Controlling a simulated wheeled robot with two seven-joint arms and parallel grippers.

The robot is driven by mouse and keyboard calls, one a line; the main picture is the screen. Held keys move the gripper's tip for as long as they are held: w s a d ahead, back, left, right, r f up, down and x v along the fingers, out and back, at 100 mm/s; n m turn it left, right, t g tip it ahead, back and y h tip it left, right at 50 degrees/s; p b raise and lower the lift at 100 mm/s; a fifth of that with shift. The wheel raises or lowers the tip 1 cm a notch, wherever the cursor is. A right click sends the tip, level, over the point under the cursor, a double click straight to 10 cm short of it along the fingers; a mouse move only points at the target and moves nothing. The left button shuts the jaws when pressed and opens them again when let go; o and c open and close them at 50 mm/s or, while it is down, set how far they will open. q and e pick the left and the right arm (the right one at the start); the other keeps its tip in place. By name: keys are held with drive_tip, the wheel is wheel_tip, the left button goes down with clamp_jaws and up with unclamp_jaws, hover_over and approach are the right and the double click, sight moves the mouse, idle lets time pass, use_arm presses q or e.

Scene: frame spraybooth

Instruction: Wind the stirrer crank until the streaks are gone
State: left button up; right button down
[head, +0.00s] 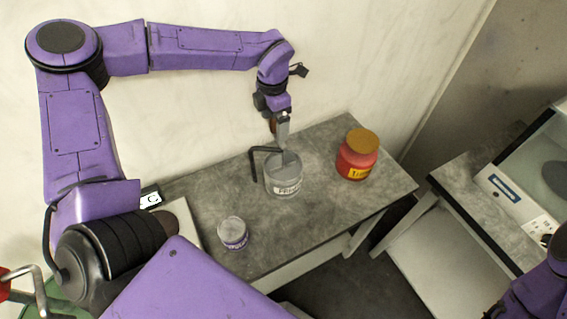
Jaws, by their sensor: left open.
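A grey pot (284,187) with a pale label stands on the grey table, left of the red jar. A black bent crank bar (254,166) shows at the pot's upper left. My left gripper (283,140) is open and points down over the pot's back rim, close to the crank. I cannot tell whether it touches the crank, as the fingers partly hide that spot. The paint surface in the pot looks grey; streaks are too small to make out. My right arm shows only at the lower right corner, without a clear gripper.
The grey table (285,235) also holds a red jar (354,165) with an orange-brown lid and a small labelled tin (233,233). A wall rises close behind the table. A second table with a glass-fronted box (512,187) stands to the right, across a gap.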

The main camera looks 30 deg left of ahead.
idle(0.4)
use_arm(q)
drive_tip(key=shift+r, duration=4)
